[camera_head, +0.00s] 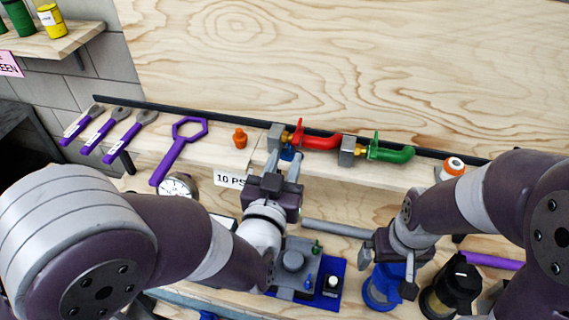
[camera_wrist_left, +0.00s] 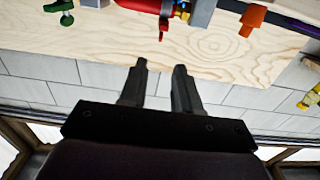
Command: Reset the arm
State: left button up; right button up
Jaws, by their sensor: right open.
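My left gripper (camera_head: 284,166) points toward the back shelf, near the grey block and the red-handled valve (camera_head: 318,140). Its fingers are apart, and in the left wrist view (camera_wrist_left: 160,85) the gap between them looks empty. A small blue part (camera_head: 288,153) shows just past the fingertips, by the red valve. My right gripper (camera_head: 388,272) is lower and to the right, open, over a blue round-based object (camera_head: 382,290). Its fingers lie at the sides of that object's upper part. I cannot tell whether they touch it.
A green-handled valve (camera_head: 390,152), an orange knob (camera_head: 240,138), a purple ring wrench (camera_head: 180,150) and several purple-handled tools line the shelf. A grey device (camera_head: 292,262) on a blue base lies between the arms. A black-and-gold cylinder (camera_head: 452,288) stands right of the right gripper.

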pick_arm(q)
jog(key=shift+f, duration=0.1)
dwell(0.3)
jog(key=s+f+m+g, duration=0.2)
jog(key=s+f+g, duration=0.5)
jog(key=f+g, duration=0.45)
jog(key=s+a+f+n+g+y, duration=0.1)
jog(key=s+a+n+g, duration=0.1)
jog(key=a, duration=0.6)
jog(key=s+a+f+n+g+y, duration=0.1)
jog(key=s+a+n+g+y, duration=0.1)
jog(key=a, duration=0.5)
jog(key=shift+s+a+g, duration=0.2)
jog(key=shift+a+g, duration=0.15)
jog(key=shift+a, duration=0.05)
